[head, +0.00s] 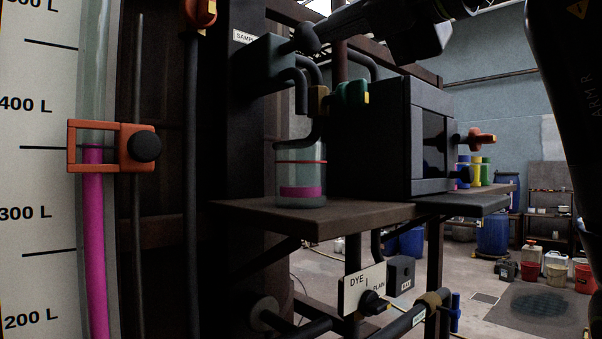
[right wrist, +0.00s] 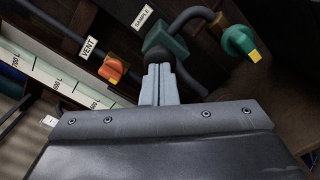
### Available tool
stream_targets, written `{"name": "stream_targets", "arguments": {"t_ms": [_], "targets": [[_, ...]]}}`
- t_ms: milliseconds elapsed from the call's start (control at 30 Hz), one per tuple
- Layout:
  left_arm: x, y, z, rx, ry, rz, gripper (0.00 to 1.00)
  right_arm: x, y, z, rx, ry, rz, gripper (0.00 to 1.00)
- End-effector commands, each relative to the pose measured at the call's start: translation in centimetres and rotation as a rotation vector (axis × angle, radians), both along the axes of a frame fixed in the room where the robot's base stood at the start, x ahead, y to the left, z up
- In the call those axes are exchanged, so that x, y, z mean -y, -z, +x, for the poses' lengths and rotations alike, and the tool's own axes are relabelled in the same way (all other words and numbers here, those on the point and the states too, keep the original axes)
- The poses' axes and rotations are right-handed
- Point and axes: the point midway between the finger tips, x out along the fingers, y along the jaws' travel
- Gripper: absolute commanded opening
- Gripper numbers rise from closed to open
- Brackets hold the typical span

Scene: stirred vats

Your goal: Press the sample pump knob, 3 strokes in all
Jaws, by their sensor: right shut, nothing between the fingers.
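The sample pump is a grey-green box (head: 266,66) on the dark post, beside a SAMPLE label (head: 245,37). Its dark round knob (head: 306,38) sticks out at the upper right of the box. My right gripper (head: 326,29) is shut and empty, with its fingertips at the knob. In the right wrist view the shut fingers (right wrist: 158,70) point at the knob (right wrist: 157,54), in front of the pump box (right wrist: 165,39); I cannot tell whether they touch. A glass jar (head: 301,178) stands below the pump's pipe with pink liquid low in it, under a red line. My left gripper is out of view.
A green valve handle (head: 350,93) and a dark cabinet (head: 385,140) stand right of the jar on a shelf (head: 260,212). An orange vent handle (right wrist: 113,68) is left of the pump. A level gauge (head: 94,230) with pink liquid is at far left.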

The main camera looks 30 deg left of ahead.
Motion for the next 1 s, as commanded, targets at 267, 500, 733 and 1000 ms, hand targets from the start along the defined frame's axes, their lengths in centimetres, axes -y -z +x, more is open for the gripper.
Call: {"name": "stream_targets", "arguments": {"t_ms": [267,500,733,1000], "targets": [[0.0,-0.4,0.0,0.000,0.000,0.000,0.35,-1.1,0.0,0.4,0.000,-0.001,-0.001,0.00],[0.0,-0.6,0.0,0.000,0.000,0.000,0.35,-2.0,0.0,0.7,0.000,-0.001,-0.001,0.00],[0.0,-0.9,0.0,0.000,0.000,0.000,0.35,-2.9,-0.1,1.0,-0.001,-0.001,0.000,0.00],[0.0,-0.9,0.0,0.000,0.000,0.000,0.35,-3.2,0.0,1.1,0.000,0.000,0.000,0.00]]}}
